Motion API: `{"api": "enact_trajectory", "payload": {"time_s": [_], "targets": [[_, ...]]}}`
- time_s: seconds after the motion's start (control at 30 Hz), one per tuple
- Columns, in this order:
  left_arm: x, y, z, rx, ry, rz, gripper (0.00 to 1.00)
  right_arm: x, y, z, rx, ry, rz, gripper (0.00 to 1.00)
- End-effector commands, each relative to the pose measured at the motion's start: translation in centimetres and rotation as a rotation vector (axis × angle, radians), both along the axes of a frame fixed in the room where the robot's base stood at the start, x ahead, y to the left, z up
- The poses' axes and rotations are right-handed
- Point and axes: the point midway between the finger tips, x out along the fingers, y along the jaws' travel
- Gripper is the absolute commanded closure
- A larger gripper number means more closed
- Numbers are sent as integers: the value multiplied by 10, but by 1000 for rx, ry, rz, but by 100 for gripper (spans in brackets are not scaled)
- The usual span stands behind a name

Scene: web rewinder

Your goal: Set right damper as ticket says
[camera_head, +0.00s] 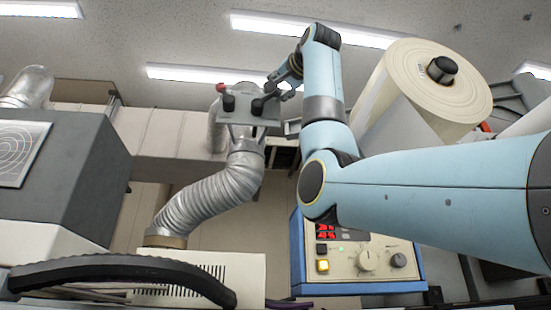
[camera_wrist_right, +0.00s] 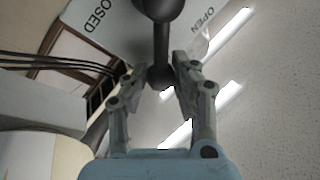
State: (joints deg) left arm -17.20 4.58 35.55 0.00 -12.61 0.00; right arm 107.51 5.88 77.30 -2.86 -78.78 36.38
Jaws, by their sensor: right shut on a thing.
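The damper plate (camera_head: 241,121) is a grey panel above a silver flexible duct (camera_head: 210,195) in the head view. It carries two dark knobs, a left one (camera_head: 229,103) and a right one (camera_head: 257,107). My right gripper (camera_head: 270,90) is at the right knob. In the right wrist view my right gripper (camera_wrist_right: 168,85) is shut on a dark damper lever (camera_wrist_right: 161,45) at its ball end. The lever lies between the words CLOSED and OPEN on a pale label plate (camera_wrist_right: 100,20). My left gripper is not in view. No ticket can be made out.
A large paper roll (camera_head: 405,90) stands right of my right arm. A blue-edged control box (camera_head: 345,262) with red digits and knobs is below it. A dark cabinet (camera_head: 75,175) is at left, and a black curved bar (camera_head: 130,268) crosses the lower left.

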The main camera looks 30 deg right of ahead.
Motion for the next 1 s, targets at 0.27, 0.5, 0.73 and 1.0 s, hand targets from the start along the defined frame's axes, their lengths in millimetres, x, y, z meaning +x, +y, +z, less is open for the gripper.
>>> {"api": "enact_trajectory", "payload": {"time_s": [0.27, 0.5, 0.73, 1.0], "targets": [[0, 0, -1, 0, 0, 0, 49, 0, 0, -1, 12, -3, 0, 100], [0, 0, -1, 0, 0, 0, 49, 0, 0, -2, 11, -2, 0, 69], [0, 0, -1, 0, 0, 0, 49, 0, 0, -1, 11, -3, 0, 48], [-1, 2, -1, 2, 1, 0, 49, -5, 0, -2, 11, -4, 0, 48]]}}
